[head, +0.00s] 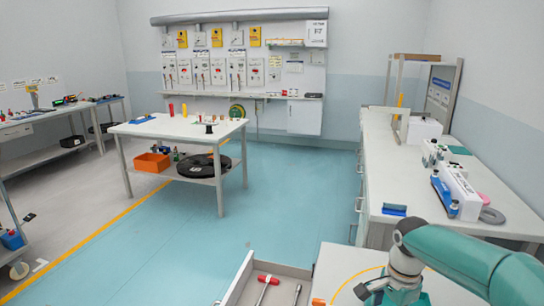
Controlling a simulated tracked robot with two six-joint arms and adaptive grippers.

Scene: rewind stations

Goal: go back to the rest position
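My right arm comes in from the right, teal with a dark elbow. The end of it, with what shows of my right gripper (368,290), is low over a white surface with a yellow curved line. Its fingers are too small and cut off to tell open from shut. My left gripper and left arm are not in view.
An open drawer (236,284) near the bottom holds a red-handled tool (266,285) and a wrench (296,296). A long right bench (385,175) carries devices. A white table (160,128) stands mid-room. Blue floor (270,210) between is clear.

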